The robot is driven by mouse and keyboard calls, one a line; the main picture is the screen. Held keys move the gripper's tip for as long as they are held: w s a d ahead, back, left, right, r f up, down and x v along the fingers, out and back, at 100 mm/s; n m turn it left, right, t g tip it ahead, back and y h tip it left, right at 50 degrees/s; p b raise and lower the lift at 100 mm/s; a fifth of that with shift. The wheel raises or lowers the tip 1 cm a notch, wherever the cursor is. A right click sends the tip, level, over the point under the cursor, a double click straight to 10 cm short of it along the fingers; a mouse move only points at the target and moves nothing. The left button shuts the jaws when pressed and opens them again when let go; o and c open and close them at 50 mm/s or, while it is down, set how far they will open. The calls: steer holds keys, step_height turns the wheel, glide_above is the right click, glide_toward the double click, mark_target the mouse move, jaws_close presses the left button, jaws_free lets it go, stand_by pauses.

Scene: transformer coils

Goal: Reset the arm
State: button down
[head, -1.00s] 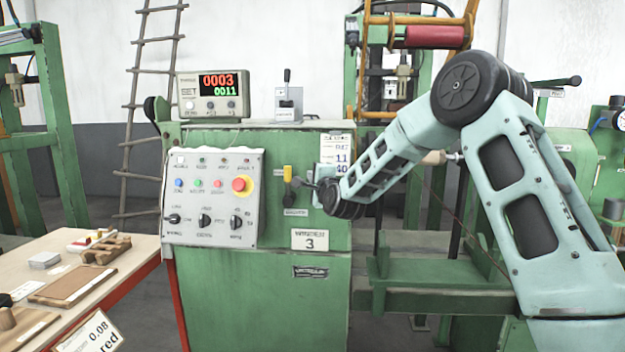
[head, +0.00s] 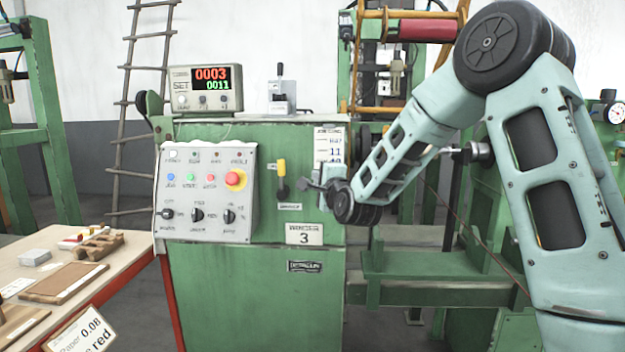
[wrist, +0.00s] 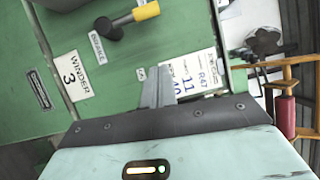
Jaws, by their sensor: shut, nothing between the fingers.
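My gripper (head: 312,185) is in front of the green winder cabinet (head: 285,270), just right of the yellow-handled lever (head: 282,172). In the wrist view my gripper's fingers (wrist: 155,88) are together and empty, over the cabinet face beside the printed job card (wrist: 188,85). The lever also shows in the wrist view (wrist: 125,22), apart from the fingers. My pale teal arm (head: 420,110) is bent, with its elbow high at the right.
The control panel (head: 205,192) with its red button (head: 235,180) is left of the lever. A counter (head: 206,88) reading 0003 over 0011 stands on the cabinet. A wooden table (head: 110,270) is at lower left. A green ledge (head: 440,262) lies below my arm.

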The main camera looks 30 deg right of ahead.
steer(key=s+a+f+n+g+y+p, duration=0.1)
steer(key=s+a+n+g+y+p, duration=0.15)
steer(key=s+a+n, duration=0.4)
steer(key=s+a+f+n+g+y+p, duration=0.1)
steer(key=s+a+f+n+g+y, duration=0.2)
steer(key=a, duration=0.7)
steer(key=s+a+n+g+y+p, duration=0.1)
steer(key=s+a+n+g+p, duration=0.1)
steer(key=s+a+n+g, duration=0.45)
steer(key=s+a+n+g+h+p, duration=0.1)
steer(key=s+n, duration=0.5)
steer(key=s, duration=0.8)
steer(key=s+a+n+g+h+p, duration=0.1)
steer(key=s+n+g, duration=0.4)
steer(key=s, duration=0.9)
steer(key=n+h+p, duration=0.1)
steer(key=p, duration=0.1)
steer(key=shift+s+a+p, duration=0.25)
steer(key=shift+s+p, duration=0.05)
